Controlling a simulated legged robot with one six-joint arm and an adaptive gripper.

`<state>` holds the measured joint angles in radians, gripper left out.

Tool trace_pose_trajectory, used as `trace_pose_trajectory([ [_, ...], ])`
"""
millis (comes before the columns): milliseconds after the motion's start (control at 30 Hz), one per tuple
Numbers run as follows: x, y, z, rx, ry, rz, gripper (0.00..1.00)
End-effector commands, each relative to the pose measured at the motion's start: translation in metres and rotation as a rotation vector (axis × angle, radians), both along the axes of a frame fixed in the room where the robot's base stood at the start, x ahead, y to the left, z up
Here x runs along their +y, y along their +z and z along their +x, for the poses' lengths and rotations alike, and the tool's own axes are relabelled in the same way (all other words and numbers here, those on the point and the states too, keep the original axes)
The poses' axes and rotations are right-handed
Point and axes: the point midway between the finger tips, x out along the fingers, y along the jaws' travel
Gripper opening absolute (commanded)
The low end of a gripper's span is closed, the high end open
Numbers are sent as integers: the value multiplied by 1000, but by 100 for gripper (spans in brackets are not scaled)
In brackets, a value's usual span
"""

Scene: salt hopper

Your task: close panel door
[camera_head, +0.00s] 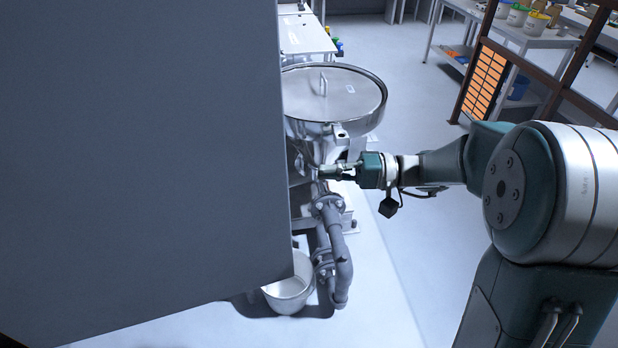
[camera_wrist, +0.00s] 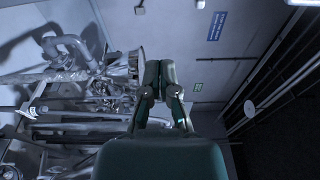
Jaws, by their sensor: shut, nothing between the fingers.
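A large flat grey panel (camera_head: 140,150), which looks like the panel door, fills the left side of the head view very close to the camera. Its hinge and handle do not show, so I cannot tell how far open it is. My gripper (camera_head: 325,172) is shut and empty, to the right of the panel's edge and in front of the steel hopper (camera_head: 333,95). I cannot tell whether it touches anything. In the wrist view my gripper (camera_wrist: 160,66) has its fingers together with nothing between them.
Grey pipework (camera_head: 335,245) stands below the hopper, with a pale bucket (camera_head: 289,287) on the floor beside it. A white worktable (camera_head: 305,35) stands behind. An orange-slatted frame (camera_head: 484,82) is at the upper right. The floor between is clear.

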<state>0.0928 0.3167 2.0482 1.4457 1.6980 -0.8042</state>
Motion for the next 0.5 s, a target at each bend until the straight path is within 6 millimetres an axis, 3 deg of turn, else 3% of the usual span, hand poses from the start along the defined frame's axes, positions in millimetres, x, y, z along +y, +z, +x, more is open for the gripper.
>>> trace_pose_trajectory([
  [400,79,0,-8,2,6,-3,0],
  [500,87,0,-14,2,1,-3,0],
])
